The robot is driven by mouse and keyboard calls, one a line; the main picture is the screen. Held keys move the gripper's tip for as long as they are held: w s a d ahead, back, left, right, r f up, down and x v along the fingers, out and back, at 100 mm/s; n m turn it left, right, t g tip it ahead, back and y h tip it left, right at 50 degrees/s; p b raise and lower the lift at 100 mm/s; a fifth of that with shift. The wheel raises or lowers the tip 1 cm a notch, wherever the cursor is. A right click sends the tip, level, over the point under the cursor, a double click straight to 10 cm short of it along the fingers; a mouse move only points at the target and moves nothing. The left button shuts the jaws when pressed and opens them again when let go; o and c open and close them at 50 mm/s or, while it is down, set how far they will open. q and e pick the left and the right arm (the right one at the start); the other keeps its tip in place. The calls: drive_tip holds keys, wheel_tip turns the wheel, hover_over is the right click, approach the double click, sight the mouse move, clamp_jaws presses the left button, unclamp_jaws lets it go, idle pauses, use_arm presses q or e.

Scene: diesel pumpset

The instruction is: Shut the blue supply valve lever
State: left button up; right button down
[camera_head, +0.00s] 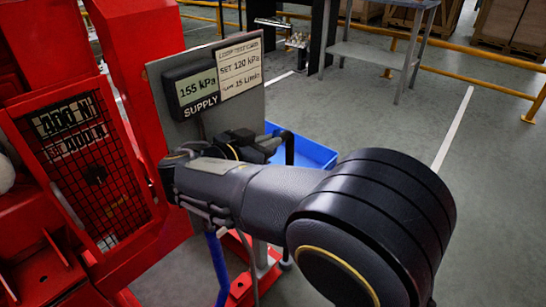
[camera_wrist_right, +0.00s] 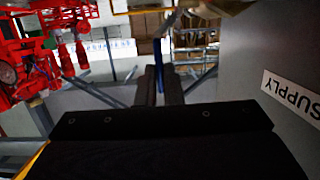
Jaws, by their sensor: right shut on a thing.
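The blue lever (camera_wrist_right: 158,52) shows in the right wrist view as a narrow upright blue strip between the fingers. My right gripper (camera_wrist_right: 159,85) is shut on it. In the head view my right arm reaches across from the lower right to the grey panel (camera_head: 161,128), and the wrist and hand hide the lever and the valve body. A supply readout (camera_head: 196,93) on the panel shows 155 kPa. The card (camera_head: 240,66) beside it reads SET 120 kPa. My left gripper is in neither view.
The red pumpset frame with a mesh guard (camera_head: 95,180) stands close on the left. A blue pipe (camera_head: 217,265) runs down below my wrist. A blue bin (camera_head: 318,152) sits behind my arm. Open grey floor lies to the right, with a metal table (camera_head: 372,53) at the back.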

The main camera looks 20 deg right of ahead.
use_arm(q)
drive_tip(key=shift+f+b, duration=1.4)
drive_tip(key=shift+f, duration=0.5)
use_arm(e)
drive_tip(key=shift+s+a+f+t+h, duration=0.2)
drive_tip(key=shift+s+a+t+h, duration=0.1)
drive_tip(key=shift+a+t+h, duration=0.35)
drive_tip(key=c, duration=1.6)
unclamp_jaws()
drive_tip(key=shift+o, duration=0.2)
